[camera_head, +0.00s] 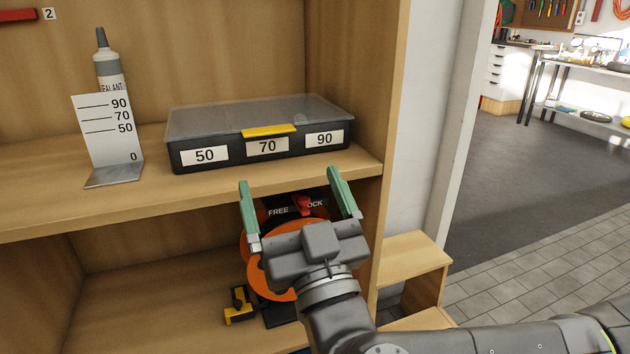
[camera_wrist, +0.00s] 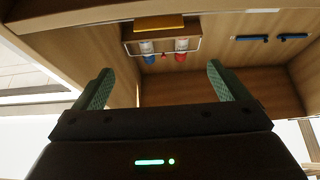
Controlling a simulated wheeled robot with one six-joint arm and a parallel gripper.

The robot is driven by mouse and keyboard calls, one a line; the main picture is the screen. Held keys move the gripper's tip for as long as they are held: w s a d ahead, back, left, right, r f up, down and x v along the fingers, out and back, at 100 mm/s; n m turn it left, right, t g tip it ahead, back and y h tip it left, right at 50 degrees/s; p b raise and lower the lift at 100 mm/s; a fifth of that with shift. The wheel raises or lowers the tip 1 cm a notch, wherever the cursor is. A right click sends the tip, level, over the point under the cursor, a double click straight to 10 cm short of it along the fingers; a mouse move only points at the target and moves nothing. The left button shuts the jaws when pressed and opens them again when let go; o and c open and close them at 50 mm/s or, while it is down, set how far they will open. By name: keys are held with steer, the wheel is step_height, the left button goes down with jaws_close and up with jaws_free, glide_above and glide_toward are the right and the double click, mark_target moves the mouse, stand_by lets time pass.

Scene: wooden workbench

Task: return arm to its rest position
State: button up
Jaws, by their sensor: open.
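My gripper (camera_head: 298,208) is in front of the wooden shelf, near the front edge of the upper board. Its two green fingers are spread apart with nothing held between them. In the wrist view my gripper (camera_wrist: 158,88) also shows wide open, pointing toward the shelf unit's wooden interior. My arm reaches in from the lower right. Behind the gripper, on the lower shelf, a device with an orange round part (camera_head: 266,276) and a black panel marked FREE and LOCK with a red lever (camera_head: 303,205) is partly hidden by it.
On the upper shelf stand a dark case (camera_head: 222,135) labelled 50, 70, 90, a white gauge plate (camera_head: 106,140) and a sealant tube (camera_head: 108,68). A yellow and black clamp-like piece (camera_head: 239,305) lies on the lower shelf. Open floor (camera_head: 480,170) lies to the right.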

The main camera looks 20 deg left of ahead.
steer(key=shift+w+a+r, duration=0.25)
steer(key=shift+a+r, duration=0.05)
steer(key=shift+r, duration=0.2)
steer(key=shift+w+a+r, duration=0.15)
steer(key=shift+w+a, duration=0.05)
steer(key=shift+w, duration=0.05)
steer(key=shift+x, duration=1.15)
steer(key=shift+w, duration=0.1)
steer(key=shift+v, duration=1.55)
steer(key=shift+s+d+f, duration=0.25)
steer(key=shift+s+f, duration=0.1)
steer(key=shift+f, duration=0.1)
